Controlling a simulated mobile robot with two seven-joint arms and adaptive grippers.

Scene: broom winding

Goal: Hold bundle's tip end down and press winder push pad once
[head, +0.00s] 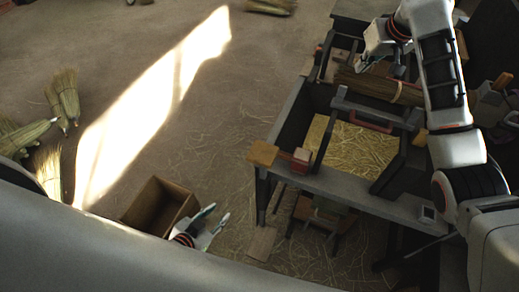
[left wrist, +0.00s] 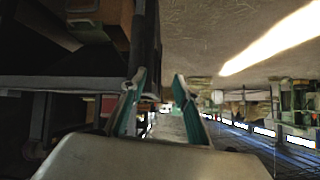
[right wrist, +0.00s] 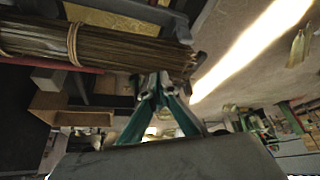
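The straw bundle (head: 380,87) lies across the winder bench (head: 345,187), bound with a light band near its right end. In the right wrist view the bundle (right wrist: 105,42) shows its cut end near the fingers. My right gripper (right wrist: 154,80) has its fingertips together beside that end; whether they touch it is unclear. My left gripper (head: 215,217) is open and empty, low beside the bench's left side; its spread fingers show in the left wrist view (left wrist: 157,82). A wooden pad (head: 262,153) and a red block (head: 301,160) sit at the bench's left corner. I cannot tell which part is the push pad.
A straw-filled tray (head: 350,147) is set in the bench, with a dark frame and red bar (head: 362,121) above it. An open wooden box (head: 160,207) stands on the floor by my left gripper. Finished brooms (head: 66,92) lie at left.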

